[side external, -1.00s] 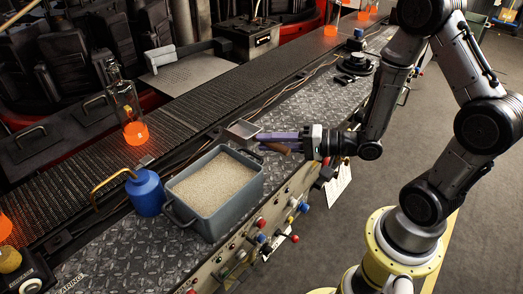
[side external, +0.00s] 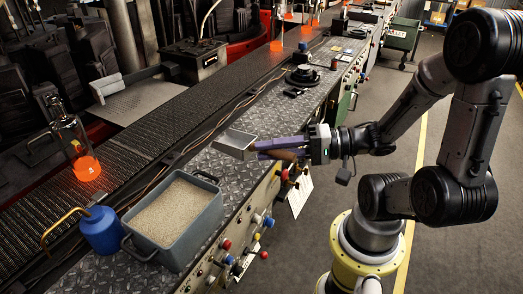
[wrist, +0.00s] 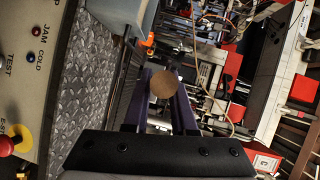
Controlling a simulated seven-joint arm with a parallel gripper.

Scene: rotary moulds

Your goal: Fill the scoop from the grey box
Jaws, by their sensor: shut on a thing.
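The scoop (side external: 235,142) is a shallow grey metal pan with a brown handle, held in the air over the metal bench. No grain can be made out in it. My gripper (side external: 268,149), with purple fingers, is shut on the handle. In the wrist view the handle's round brown end (wrist: 163,84) shows between the fingers; the pan is hidden there. The grey box (side external: 198,235) stands on the bench, lower left of the scoop and apart from it. It is filled with pale grain (side external: 172,210).
A blue can (side external: 101,231) with a brass spout stands close left of the box. A conveyor (side external: 150,150) runs behind, with a glowing orange bottle (side external: 86,168). Buttons (side external: 227,244) line the bench's front panel. A dark round fixture (side external: 303,76) stands farther along the bench.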

